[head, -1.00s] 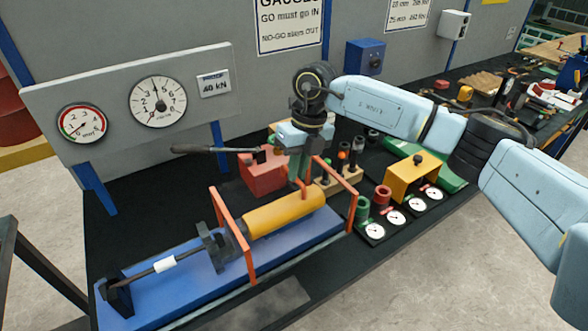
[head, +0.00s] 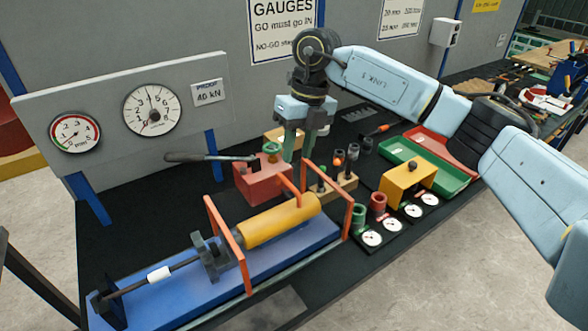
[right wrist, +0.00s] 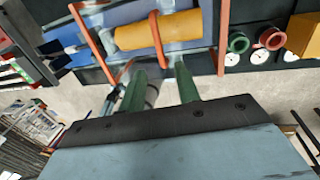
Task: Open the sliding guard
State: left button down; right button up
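The guard shows as orange hoops around a yellow cylinder (head: 278,222) on a blue bed. Its left hoop (head: 226,238) stands at the cylinder's left end and its right hoop (head: 335,190) at the right end. I cannot tell whether a clear panel spans the hoops. My right gripper (head: 297,156) hangs above and behind the cylinder's right end, its green fingers apart and empty; they also show in the right wrist view (right wrist: 160,75). My left gripper is out of view.
A red block (head: 262,182) with a long lever stands behind the guard, close to my right gripper. A wooden rack (head: 340,185), a yellow bridge (head: 408,182), several gauges and a green tray (head: 440,180) lie to the right. A dial panel (head: 100,105) stands back left.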

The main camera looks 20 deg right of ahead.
notch_tip(320, 180, up, 6)
jog(key=d, duration=0.1)
jog(key=shift+d+r, duration=0.15)
jog(key=shift+r, duration=0.1)
jog(key=shift+f, duration=0.1)
